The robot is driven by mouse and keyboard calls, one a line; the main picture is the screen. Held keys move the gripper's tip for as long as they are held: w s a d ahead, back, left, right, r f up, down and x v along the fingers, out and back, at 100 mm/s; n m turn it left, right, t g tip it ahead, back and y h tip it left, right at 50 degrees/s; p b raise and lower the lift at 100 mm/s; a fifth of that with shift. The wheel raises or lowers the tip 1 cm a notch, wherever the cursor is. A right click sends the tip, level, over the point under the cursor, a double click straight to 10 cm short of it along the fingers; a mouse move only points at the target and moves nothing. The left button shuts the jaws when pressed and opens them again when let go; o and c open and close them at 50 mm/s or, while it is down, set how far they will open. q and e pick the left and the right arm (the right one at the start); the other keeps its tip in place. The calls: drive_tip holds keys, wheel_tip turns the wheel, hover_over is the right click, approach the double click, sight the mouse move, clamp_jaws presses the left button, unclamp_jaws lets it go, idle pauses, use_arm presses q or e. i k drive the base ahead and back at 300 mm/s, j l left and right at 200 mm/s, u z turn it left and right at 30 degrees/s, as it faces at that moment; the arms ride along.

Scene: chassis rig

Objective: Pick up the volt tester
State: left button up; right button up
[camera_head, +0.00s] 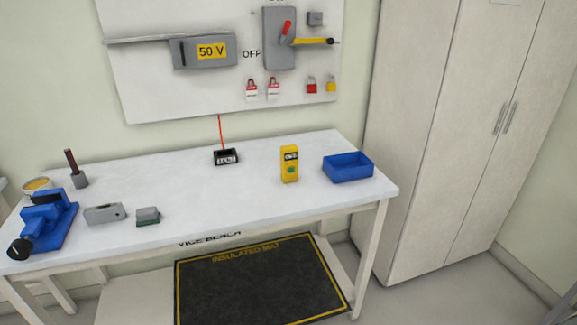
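A yellow handheld device (290,170) with a dark display near its top and a green patch on its front stands upright on the white bench (250,192). It looks like the volt tester. It stands right of the bench's middle, just left of a blue bin, and nothing covers it. Neither of my grippers shows in the head view.
The blue bin (348,175) sits at the bench's right end. A small black box (226,157) with a red lead stands at the back. A blue vice (45,222) and small blocks are at the left. A tall cabinet (440,130) stands right.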

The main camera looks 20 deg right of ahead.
sight(290, 153)
drive_tip(key=i+l+z, duration=0.3)
drive_tip(key=z, duration=0.2)
drive_tip(key=i+l+u, duration=0.5)
drive_tip(key=i+l, duration=0.45)
drive_tip(key=k, duration=0.35)
drive_tip(key=i, duration=0.5)
